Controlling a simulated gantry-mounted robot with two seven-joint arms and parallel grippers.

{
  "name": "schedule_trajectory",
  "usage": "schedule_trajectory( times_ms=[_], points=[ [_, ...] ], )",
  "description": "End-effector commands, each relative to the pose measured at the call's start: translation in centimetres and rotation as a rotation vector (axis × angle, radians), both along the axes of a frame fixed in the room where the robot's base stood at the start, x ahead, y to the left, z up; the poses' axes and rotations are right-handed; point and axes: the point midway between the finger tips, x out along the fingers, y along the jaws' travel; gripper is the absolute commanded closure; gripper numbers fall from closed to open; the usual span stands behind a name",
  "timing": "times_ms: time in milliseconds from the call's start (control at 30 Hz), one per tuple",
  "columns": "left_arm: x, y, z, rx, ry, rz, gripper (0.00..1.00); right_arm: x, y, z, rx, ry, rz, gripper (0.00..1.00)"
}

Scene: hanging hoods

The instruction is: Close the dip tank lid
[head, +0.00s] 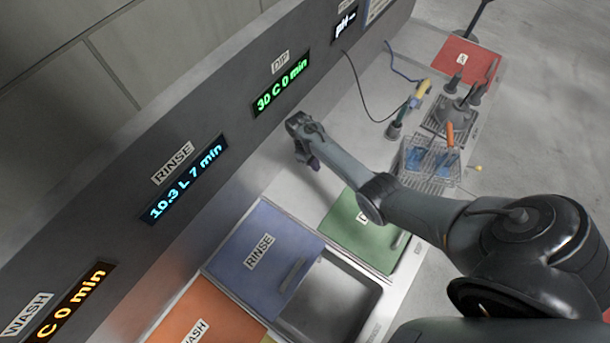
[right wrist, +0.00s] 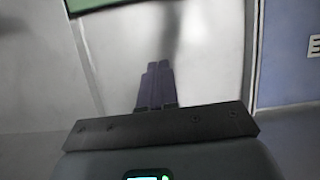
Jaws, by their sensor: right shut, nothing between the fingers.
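The green dip lid (head: 350,241) lies flat on the counter in the head view, with its label partly covered by my right arm. A bar handle (head: 399,243) shows near its right edge. My right gripper (head: 313,164) is behind the lid, near the upright panel, apart from the lid and pointing down. In the right wrist view its dark fingers (right wrist: 155,85) are together and empty over pale metal, with a green edge (right wrist: 98,4) at the top left. My left gripper is not in view.
The blue rinse lid (head: 285,235) lies left of the green one, with an open grey basin (head: 335,298) in front of it. An orange wash lid (head: 190,315) is at the bottom.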

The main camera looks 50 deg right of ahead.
Motion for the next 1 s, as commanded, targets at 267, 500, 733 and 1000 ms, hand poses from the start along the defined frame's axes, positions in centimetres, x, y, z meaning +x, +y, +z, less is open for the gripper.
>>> schedule_trajectory(
  times_ms=[267, 500, 733, 1000],
  points=[
    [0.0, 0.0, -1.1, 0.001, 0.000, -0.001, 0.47, -2.2, -2.2, -2.1, -0.016, 0.019, -0.027, 1.00],
    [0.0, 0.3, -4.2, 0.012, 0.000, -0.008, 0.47, -3.6, -2.4, -6.1, -0.016, 0.019, -0.027, 1.00],
    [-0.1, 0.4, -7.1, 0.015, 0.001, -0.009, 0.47, -5.1, -2.5, -9.8, -0.016, 0.018, -0.026, 1.00],
    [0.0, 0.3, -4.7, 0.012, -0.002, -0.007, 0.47, -8.2, -2.9, -9.3, -0.016, 0.020, -0.026, 1.00]
  ],
)
